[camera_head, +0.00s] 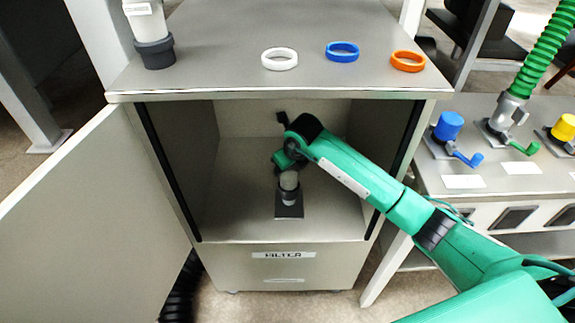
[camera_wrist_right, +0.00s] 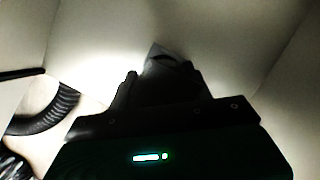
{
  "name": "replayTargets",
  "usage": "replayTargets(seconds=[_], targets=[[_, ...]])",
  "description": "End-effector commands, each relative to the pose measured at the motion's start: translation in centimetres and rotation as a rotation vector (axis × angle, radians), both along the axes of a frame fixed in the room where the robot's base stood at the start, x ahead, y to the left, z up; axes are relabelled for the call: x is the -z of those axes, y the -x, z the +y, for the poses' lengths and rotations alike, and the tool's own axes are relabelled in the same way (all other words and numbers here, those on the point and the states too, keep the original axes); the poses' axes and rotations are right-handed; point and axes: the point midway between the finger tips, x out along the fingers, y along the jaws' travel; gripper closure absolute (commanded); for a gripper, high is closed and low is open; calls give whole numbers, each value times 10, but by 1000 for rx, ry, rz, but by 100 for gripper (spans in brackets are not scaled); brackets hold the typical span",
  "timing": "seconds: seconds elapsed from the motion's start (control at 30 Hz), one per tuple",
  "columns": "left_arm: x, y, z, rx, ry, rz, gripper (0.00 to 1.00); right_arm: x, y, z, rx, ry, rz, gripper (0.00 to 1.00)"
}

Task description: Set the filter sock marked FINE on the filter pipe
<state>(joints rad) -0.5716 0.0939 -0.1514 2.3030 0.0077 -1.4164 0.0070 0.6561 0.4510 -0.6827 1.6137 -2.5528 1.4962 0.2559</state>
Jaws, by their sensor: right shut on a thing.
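The open cabinet marked FILTER (camera_head: 283,254) has a short upright piece with a pale upper part (camera_head: 289,181) and a dark lower ring, standing on a dark square plate (camera_head: 289,212). I cannot tell how much of it is pipe and how much is sock. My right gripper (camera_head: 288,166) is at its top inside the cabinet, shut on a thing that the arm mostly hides. In the right wrist view a dark shape (camera_wrist_right: 172,70) shows at the fingers. No FINE mark is readable. A white cylinder with a grey collar (camera_head: 153,50) stands on the cabinet top.
White (camera_head: 279,59), blue (camera_head: 342,51) and orange (camera_head: 408,61) rings lie on the cabinet top. The cabinet door (camera_head: 70,215) stands open at left. The side walls are close around my arm. A bench with coloured valves (camera_head: 448,126) stands at right.

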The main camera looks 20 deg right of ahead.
Motion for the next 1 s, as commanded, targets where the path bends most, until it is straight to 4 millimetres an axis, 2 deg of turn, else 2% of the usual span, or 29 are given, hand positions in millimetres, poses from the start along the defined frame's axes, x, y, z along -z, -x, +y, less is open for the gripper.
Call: replayTargets(seconds=[0.47, 1.0], targets=[[9, 0, 0, 0, 0, 0, 83, 13, 0, -1, 0, 0, -1, 93], [10, 0, 0, 0, 0, 0, 83, 15, 0, 0, 0, 0, -1, 93]])
